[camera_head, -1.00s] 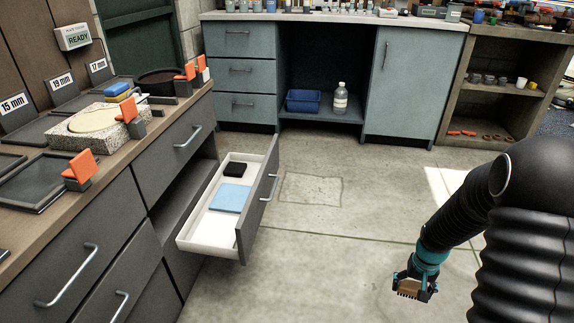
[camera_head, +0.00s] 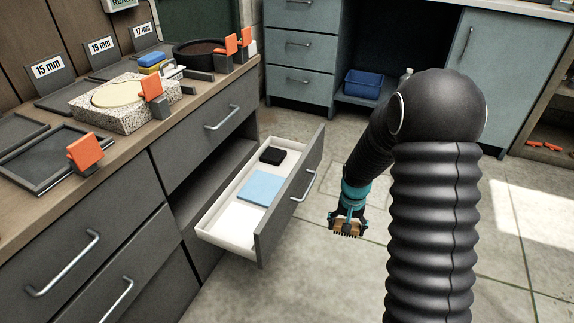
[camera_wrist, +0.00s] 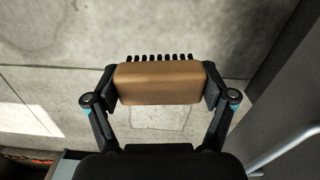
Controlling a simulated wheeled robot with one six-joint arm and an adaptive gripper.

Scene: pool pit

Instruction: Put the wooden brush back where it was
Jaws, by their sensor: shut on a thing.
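The wooden brush (camera_wrist: 158,84) is a brown block with dark bristles. My gripper (camera_head: 346,223) is shut on it, with a finger at each end of the block in the wrist view. In the head view the brush (camera_head: 346,228) hangs over the floor, just right of the open drawer (camera_head: 290,214), bristles down. The white-lined drawer holds a black block (camera_head: 272,156), a light blue flat piece (camera_head: 261,188) and a white flat piece (camera_head: 238,222). A grey front with a handle shows at the right of the wrist view.
The wooden counter (camera_head: 128,153) at left carries a stone block (camera_head: 120,108) with a round pad, orange clips, trays, size signs and a round dark pan (camera_head: 200,50). Teal cabinets (camera_head: 301,45) stand behind with a blue bin (camera_head: 363,83). The floor between is clear.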

